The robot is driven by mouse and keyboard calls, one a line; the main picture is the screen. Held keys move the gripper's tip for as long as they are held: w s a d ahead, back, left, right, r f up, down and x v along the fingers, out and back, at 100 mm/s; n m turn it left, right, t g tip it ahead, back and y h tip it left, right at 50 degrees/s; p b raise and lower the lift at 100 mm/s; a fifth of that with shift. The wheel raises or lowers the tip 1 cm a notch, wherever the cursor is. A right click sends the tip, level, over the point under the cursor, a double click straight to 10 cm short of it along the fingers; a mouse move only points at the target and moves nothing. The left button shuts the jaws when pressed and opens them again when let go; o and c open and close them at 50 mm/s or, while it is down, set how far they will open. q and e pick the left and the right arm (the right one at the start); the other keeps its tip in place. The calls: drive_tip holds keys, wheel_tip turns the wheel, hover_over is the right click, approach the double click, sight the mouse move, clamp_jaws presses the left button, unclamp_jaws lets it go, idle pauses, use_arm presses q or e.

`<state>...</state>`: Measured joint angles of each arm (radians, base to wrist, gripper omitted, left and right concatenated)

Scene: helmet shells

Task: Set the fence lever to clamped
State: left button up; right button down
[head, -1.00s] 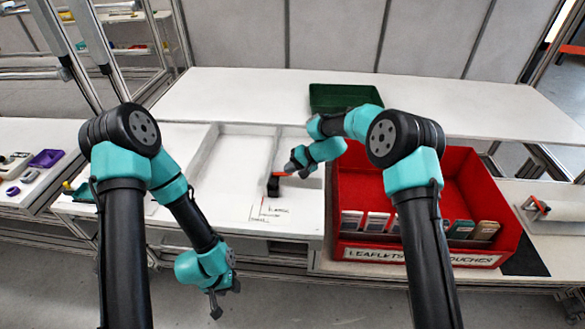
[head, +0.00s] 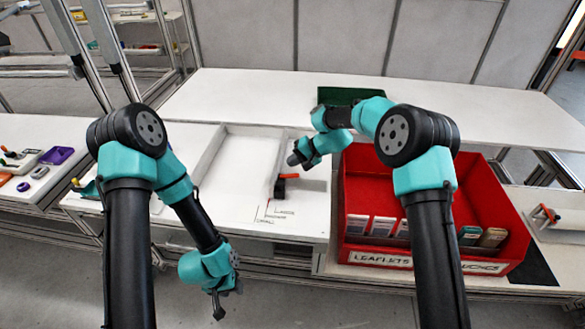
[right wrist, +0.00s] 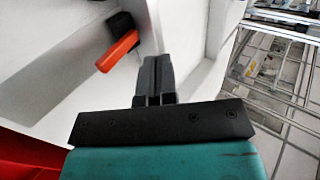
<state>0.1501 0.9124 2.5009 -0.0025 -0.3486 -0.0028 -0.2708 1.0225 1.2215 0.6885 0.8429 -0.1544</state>
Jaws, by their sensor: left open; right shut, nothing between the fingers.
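The fence lever (head: 290,176) is a small orange handle on a black clamp block (head: 279,188), set at the right side of the white recessed bay. In the head view the handle points right from the block. In the right wrist view the orange lever (right wrist: 118,50) and its black block (right wrist: 122,22) are at upper left, left of my fingers. My right gripper (head: 292,160) is shut and empty, just behind and above the lever, with a gap visible. My left gripper (head: 219,305) hangs open in front of the bench, away from the lever.
Printed lines and labels (head: 272,214) mark the white surface before the block. A red box (head: 350,230) with several leaflets or pouches stands at right. A green tray (head: 335,95) is behind my right arm. The bay's left part is clear.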

drive_tip(key=v, duration=0.9)
drive_tip(key=shift+d, duration=0.3)
drive_tip(key=shift+f, duration=0.1)
